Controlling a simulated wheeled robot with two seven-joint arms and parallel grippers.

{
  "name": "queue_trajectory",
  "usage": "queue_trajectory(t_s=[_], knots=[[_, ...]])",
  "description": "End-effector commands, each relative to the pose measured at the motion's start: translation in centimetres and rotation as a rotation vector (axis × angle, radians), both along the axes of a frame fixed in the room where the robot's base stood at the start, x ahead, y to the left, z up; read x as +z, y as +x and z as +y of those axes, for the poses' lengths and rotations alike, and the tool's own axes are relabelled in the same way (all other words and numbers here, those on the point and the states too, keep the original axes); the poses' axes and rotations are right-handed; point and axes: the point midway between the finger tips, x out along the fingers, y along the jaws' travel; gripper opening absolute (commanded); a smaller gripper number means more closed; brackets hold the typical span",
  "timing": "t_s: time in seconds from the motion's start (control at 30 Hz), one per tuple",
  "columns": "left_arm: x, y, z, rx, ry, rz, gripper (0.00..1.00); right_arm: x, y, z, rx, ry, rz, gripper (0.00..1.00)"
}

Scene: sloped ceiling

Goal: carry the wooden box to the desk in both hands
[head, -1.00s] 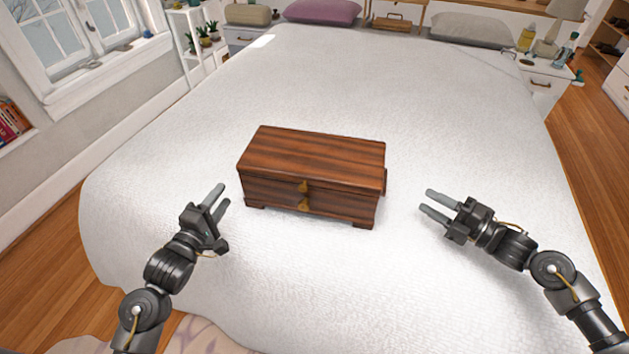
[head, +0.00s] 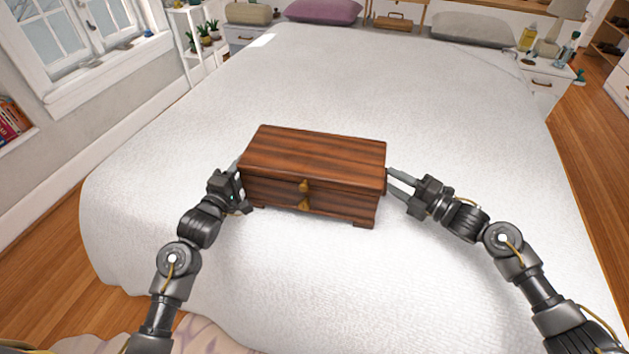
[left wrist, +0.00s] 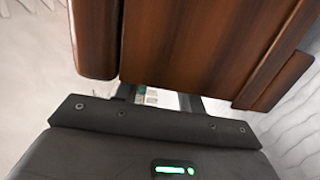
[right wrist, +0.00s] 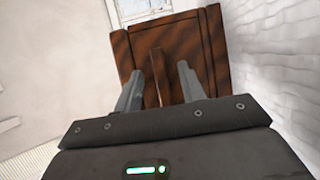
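The dark striped wooden box (head: 312,158), with brass-coloured fittings on its front, sits upright and closed on the white bed. My left gripper (head: 238,168) is at the box's left end, its fingertips partly hidden by the box. In the left wrist view, the box (left wrist: 205,45) hides the fingertips, but the finger bases show apart. My right gripper (head: 390,178) is at the right end. In the right wrist view its fingers are apart, one on each side of a thin wooden handle (right wrist: 157,78) on the box end. I cannot make out a desk for certain.
The bed's white cover (head: 400,90) is clear around the box. A white nightstand (head: 546,82) with bottles and a lamp stands at back right. Pillows lie at the bed's head. A window (head: 85,45) is at left, and wooden floor (head: 590,170) shows at right.

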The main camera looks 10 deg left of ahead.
Motion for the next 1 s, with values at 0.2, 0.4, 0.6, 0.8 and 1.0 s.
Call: queue_trajectory(t_s=[0.2,0.4,0.6,0.8,1.0], knots=[[0.01,0.31,-0.09,0.000,0.000,0.000,0.40,-0.01,0.17,0.32,0.000,0.000,0.000,0.40],[0.01,0.29,-0.06,0.000,0.000,0.000,0.33,-0.01,0.16,0.29,0.000,0.000,0.000,0.33],[0.01,0.29,-0.05,0.000,0.000,0.000,0.07,-0.01,0.15,0.27,0.000,0.000,0.000,0.07],[-0.01,0.28,-0.04,0.000,0.000,0.000,0.00,-0.02,0.16,0.26,0.000,0.000,0.000,0.00],[-0.02,0.28,-0.04,0.000,0.000,0.000,0.00,-0.03,0.15,0.25,0.000,-0.001,0.001,0.00]])
